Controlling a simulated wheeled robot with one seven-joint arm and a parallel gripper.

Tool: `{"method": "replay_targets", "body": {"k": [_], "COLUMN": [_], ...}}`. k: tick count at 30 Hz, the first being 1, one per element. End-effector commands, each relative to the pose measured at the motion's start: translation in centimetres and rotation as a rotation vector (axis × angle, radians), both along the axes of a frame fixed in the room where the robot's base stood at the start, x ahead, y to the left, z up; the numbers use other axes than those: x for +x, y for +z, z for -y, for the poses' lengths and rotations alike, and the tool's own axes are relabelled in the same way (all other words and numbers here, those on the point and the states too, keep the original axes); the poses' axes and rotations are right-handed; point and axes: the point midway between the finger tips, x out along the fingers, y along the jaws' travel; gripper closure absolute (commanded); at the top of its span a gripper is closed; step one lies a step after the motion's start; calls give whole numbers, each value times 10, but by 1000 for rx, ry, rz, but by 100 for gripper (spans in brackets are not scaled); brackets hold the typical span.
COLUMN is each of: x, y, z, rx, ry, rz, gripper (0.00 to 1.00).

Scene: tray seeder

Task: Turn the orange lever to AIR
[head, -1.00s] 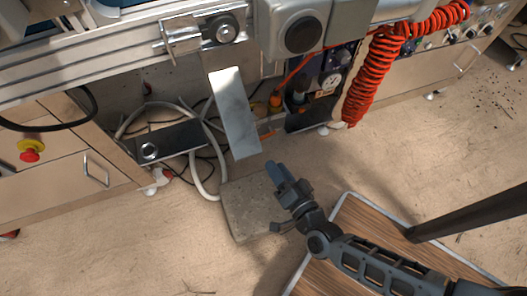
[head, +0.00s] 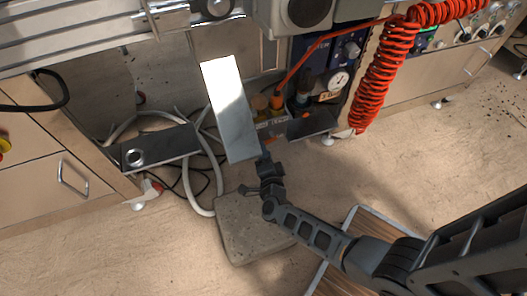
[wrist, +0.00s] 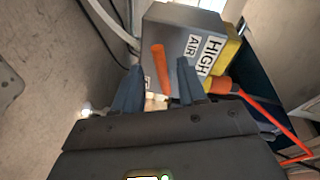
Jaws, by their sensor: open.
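The orange lever (wrist: 160,68) stands out in front of a grey valve box (wrist: 180,20) in the wrist view. The box has white labels reading AIR (wrist: 193,46) and HIGH (wrist: 210,54), right of the lever. Another label lies mostly hidden by the lever's lower left. My gripper (wrist: 160,72) is open, with one finger on each side of the lever; I cannot tell whether either finger touches it. In the head view my gripper (head: 264,156) is beside the lower end of a pale metal plate, with its fingertips hard to make out.
The pale plate (head: 230,110) hangs left of my gripper. A red coiled hose (head: 383,75) hangs at right, by a gauge (head: 339,80). A grey slab (head: 245,232) lies on the floor below. White hoses (head: 204,190) and an orange fitting (wrist: 222,86) are close by.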

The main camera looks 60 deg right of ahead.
Motion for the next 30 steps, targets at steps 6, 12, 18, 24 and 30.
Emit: {"method": "replay_targets", "body": {"k": [6,12,18,24,30], "x": [12,13,13,13,13], "y": [-3,-2,-2,-2,-2], "z": [12,13,13,13,12], "rx": [0,0,0,0,0], "ry": [1,1,1,1,1], "rz": [0,0,-1,-1,-1], "gripper": [59,59,70,89,100]}}
